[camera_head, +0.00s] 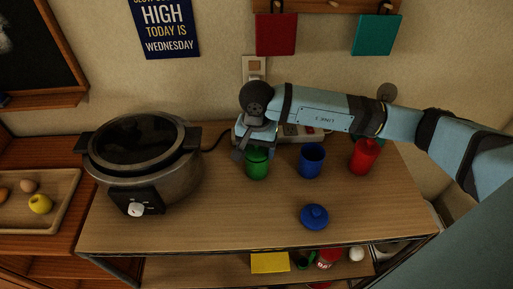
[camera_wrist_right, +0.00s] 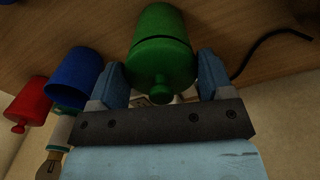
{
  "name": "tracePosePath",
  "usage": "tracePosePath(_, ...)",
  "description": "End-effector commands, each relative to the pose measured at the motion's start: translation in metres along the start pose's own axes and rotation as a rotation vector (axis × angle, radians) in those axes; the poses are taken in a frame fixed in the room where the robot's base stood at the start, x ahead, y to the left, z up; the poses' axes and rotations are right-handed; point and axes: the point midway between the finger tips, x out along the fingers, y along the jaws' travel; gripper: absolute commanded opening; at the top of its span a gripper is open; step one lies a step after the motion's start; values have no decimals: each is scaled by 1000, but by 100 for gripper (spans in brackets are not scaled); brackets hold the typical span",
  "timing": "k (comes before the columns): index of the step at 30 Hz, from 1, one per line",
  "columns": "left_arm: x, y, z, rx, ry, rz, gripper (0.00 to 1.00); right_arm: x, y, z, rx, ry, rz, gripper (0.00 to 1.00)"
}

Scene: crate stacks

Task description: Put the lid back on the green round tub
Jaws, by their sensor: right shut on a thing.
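The green round tub (camera_head: 257,167) stands upright on the wooden table, right of the slow cooker, and also shows in the right wrist view (camera_wrist_right: 160,22). Its green lid (camera_wrist_right: 161,66), with a round knob, is at the tub's mouth and lined up with it. A dark line runs between lid and tub; I cannot tell whether the lid is fully seated. My right gripper (camera_head: 256,146) is above the tub, its two blue fingers (camera_wrist_right: 162,72) shut on the lid from both sides. In the head view the gripper partly hides the lid. My left gripper is not in view.
An open blue tub (camera_head: 312,161) and a lidded red tub (camera_head: 364,157) stand to the right. A blue lid (camera_head: 314,217) lies in front of them. The slow cooker (camera_head: 145,165) is at left; a power strip (camera_head: 300,133) lies behind. The front middle is clear.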

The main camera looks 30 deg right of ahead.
Motion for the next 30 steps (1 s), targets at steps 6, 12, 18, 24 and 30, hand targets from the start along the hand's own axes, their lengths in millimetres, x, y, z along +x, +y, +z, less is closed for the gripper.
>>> tracePosePath(6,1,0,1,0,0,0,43,0,0,0,0,0,0,52)
tracePosePath(12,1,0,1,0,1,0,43,0,0,0,0,0,0,52)
tracePosePath(18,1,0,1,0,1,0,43,0,0,0,0,0,0,100)
tracePosePath(24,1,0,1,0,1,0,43,0,0,0,0,0,0,100)
tracePosePath(30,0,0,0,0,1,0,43,-2,0,0,0,0,0,100)
